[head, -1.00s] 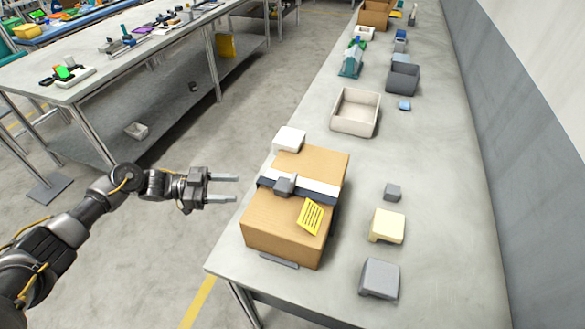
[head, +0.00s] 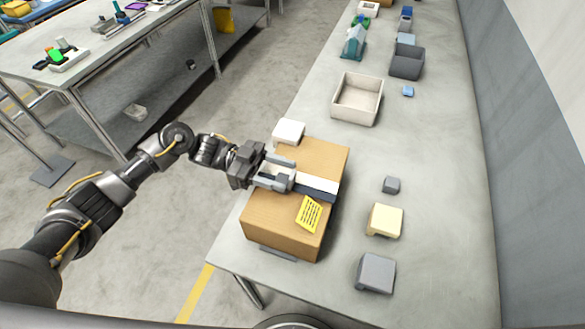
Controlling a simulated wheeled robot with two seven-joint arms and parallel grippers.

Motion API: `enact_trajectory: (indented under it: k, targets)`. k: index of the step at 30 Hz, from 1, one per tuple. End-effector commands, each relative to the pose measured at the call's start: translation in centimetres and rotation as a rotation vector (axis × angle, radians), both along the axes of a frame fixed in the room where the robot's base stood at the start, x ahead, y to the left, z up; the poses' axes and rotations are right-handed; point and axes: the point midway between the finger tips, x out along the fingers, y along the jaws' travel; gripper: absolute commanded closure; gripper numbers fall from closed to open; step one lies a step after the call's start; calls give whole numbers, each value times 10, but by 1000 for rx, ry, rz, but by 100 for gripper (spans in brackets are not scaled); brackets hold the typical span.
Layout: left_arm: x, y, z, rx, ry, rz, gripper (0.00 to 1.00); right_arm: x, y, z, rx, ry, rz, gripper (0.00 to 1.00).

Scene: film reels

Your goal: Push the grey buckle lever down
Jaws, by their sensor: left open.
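A closed cardboard box (head: 275,222) sits at the near left edge of the grey bench. A white and dark strap (head: 318,188) runs across its top. The grey buckle lever (head: 285,183) is on the strap toward the left side and is partly hidden by my gripper. My left gripper (head: 291,172) is open over the box top, reaching in from the left, its fingers pointing right. One finger is beyond the buckle and the other is at or over it; I cannot tell whether they touch. My right gripper is not in view.
A yellow label (head: 309,214) is on the box top. A white block (head: 289,132) stands behind the box. A small grey block (head: 391,185), a cream block (head: 385,220) and a grey block (head: 376,273) lie to the right. An empty beige bin (head: 357,99) stands farther back.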

Motion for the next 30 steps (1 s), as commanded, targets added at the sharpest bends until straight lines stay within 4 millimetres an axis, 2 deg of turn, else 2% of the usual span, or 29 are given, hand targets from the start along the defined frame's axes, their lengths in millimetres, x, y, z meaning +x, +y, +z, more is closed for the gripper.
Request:
enact_trajectory:
  k: [1, 7, 18, 28, 30]
  targets:
    - [-3, -8, 5, -3, 1, -1, 49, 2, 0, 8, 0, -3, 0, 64]
    - [-9, -29, 2, -1, 0, -2, 49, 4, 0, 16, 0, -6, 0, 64]
    - [-10, -33, 0, 0, -1, 0, 49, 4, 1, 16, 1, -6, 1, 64]
    - [-10, -33, 0, 0, -1, 0, 92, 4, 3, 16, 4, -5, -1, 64]
    - [-10, -33, 0, 2, -2, 0, 94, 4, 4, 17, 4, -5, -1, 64]
